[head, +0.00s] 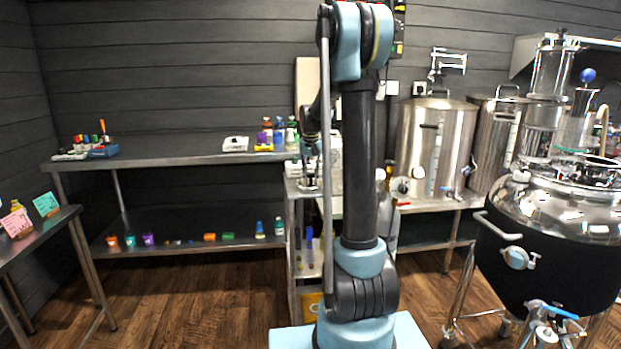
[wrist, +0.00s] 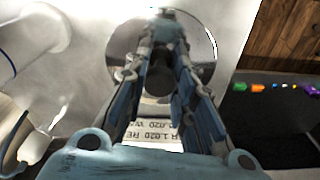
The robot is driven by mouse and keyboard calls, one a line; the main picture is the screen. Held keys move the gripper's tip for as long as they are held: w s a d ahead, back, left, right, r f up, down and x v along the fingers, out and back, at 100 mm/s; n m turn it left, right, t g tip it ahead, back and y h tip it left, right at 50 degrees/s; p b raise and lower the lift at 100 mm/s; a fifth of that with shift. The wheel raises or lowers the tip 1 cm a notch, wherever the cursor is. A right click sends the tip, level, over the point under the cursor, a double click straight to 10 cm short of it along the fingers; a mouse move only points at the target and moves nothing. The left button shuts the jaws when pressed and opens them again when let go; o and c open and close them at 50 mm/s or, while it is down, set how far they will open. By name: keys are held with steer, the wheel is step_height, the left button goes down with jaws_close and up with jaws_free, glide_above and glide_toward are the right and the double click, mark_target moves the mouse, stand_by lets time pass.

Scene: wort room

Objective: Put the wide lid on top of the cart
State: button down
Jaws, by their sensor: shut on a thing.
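The wide lid (wrist: 204,48) is a shiny round metal disc with a dark round middle, seen beyond my fingers in the wrist view. My gripper (wrist: 162,62) is shut on it near its middle, and the fingers hide part of the disc. In the head view my gripper (head: 309,160) is low over the cart (head: 293,240), partly behind my arm. The cart's pale metal top (wrist: 75,75) lies under the lid in the wrist view. I cannot tell whether the lid touches it.
A steel table (head: 180,146) with bottles and small items stands left of the cart; its lower shelf holds several coloured pieces. Metal kettles (head: 433,145) stand on a bench to the right. A large black vessel (head: 540,255) stands at the right front.

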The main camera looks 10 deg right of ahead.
mark_target(311, 177)
steer(key=c, duration=1.3)
jaws_free()
steer(key=shift+c, duration=0.2)
step_height(311, 177, up, 11)
steer(key=s, duration=1.4)
steer(key=s+f+n, duration=0.1)
steer(key=s+f, duration=0.9)
steer(key=s, duration=0.4)
steer(key=s+f+n, duration=0.1)
steer(key=s+f, duration=0.9)
steer(key=s, duration=0.5)
steer(key=shift+s+d+t, duration=0.15)
steer(key=shift+d+t, duration=0.2)
steer(key=shift+t, duration=0.05)
